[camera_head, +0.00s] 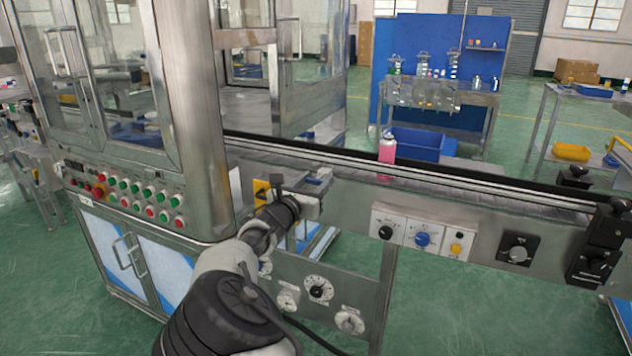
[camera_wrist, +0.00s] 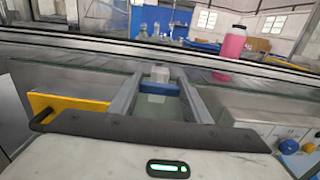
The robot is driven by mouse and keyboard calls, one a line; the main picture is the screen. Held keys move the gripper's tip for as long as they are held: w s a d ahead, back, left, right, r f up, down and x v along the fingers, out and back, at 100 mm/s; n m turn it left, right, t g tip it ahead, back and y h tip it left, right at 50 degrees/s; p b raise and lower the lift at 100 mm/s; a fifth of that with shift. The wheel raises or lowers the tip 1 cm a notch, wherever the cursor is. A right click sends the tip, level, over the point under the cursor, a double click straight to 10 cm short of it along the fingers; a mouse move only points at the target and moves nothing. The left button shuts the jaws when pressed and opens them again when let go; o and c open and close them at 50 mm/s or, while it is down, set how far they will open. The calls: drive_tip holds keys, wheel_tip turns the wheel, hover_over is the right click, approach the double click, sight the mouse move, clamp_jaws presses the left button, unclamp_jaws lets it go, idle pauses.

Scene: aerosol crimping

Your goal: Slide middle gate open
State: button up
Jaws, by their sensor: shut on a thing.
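My gripper (camera_head: 316,186) is at the front rail of the conveyor, right of the machine's corner post. In the wrist view its two grey fingers (camera_wrist: 160,84) reach forward on both sides of a small pale block with a blue part (camera_wrist: 156,88). I take this block to be part of the middle gate; the fingers are shut on it. The gate's other parts and how far it stands open cannot be made out. A yellow plate (camera_head: 262,192) is just left of the gripper, and it also shows in the wrist view (camera_wrist: 80,107).
A pink bottle (camera_head: 387,150) stands at the conveyor (camera_head: 480,190), right of the gripper. Control knobs (camera_head: 422,239) are on the front panel to the right. The glazed machine cabinet (camera_head: 100,80) with a button panel (camera_head: 130,195) stands close on the left.

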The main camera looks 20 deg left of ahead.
drive_tip(key=s, duration=0.4)
drive_tip(key=s+p, duration=0.1)
drive_tip(key=s, duration=0.1)
drive_tip(key=shift+a+r, duration=0.1)
drive_tip(key=shift+a, duration=0.15)
drive_tip(key=shift+s, duration=0.15)
drive_tip(key=shift+f, duration=0.2)
drive_tip(key=o, duration=1.5)
drive_tip(key=shift+s+r, duration=0.1)
drive_tip(key=s+a+p, duration=0.1)
drive_tip(key=s+p, duration=0.2)
drive_tip(key=s, duration=1.4)
drive_tip(key=shift+s+a, duration=0.2)
drive_tip(key=shift+s, duration=0.05)
